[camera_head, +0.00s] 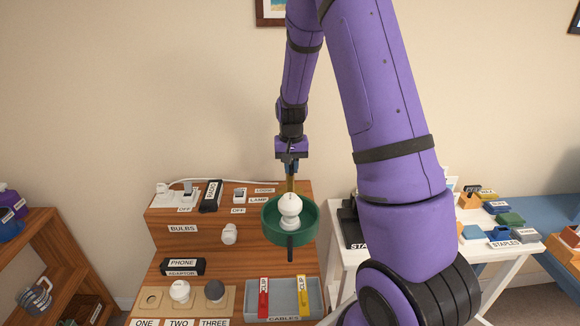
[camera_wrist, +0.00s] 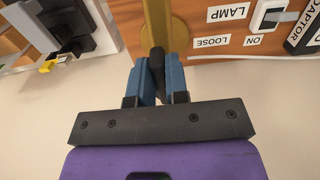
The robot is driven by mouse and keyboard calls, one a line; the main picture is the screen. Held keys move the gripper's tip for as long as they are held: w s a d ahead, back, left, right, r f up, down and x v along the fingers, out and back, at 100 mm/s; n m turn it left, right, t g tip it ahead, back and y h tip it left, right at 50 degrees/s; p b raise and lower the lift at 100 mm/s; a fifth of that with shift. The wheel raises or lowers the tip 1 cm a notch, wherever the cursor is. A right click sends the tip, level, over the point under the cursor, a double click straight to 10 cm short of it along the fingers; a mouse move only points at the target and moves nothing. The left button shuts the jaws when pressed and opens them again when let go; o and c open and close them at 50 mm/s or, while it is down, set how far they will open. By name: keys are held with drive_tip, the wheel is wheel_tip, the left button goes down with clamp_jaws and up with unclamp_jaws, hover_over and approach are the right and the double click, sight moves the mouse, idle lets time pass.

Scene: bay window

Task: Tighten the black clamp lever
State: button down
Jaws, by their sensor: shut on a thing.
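My gripper (camera_head: 290,168) reaches down behind the green lamp shade, at the top of the brass post (camera_head: 291,184). In the wrist view, the blue fingers of my gripper (camera_wrist: 159,82) are closed around the black clamp lever (camera_wrist: 157,63), which lies beside the brass post (camera_wrist: 156,24). In the head view the lever is too small or hidden to make out. The green shade (camera_head: 267,228) faces up with a white bulb (camera_head: 289,211) in it. A label reading LOOSE (camera_wrist: 212,43) lies on the wood beside the post.
The wooden stepped stand (camera_head: 200,245) carries a lamp switch (camera_wrist: 269,17), a black adaptor (camera_head: 211,196), sockets and a grey cable tray (camera_head: 283,310). A white table (camera_head: 515,246) with labelled small items stands at the right. A wooden shelf (camera_head: 45,245) stands at the left.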

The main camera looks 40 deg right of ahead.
sight(291, 165)
idle(0.3)
drive_tip(key=c, duration=1.1)
unclamp_jaws()
drive_tip(key=shift+r, duration=0.15)
wheel_tip(291, 165, up, 10)
drive_tip(key=shift+r, duration=0.25)
drive_tip(key=s+a+r+n+t, duration=0.3)
drive_tip(key=s+a+r, duration=0.7)
drive_tip(key=s+r, duration=0.25)
drive_tip(key=s+a+r+n, duration=0.1)
drive_tip(key=s+a, duration=0.1)
drive_tip(key=s, duration=0.3)
drive_tip(key=s+a+r+n+t, duration=0.1)
drive_tip(key=s+a, duration=0.1)
drive_tip(key=s, duration=0.3)
drive_tip(key=s+a+r+n+t, duration=0.1)
drive_tip(key=s+a, duration=0.1)
drive_tip(key=s, duration=0.3)
drive_tip(key=shift+s+r+n, duration=0.4)
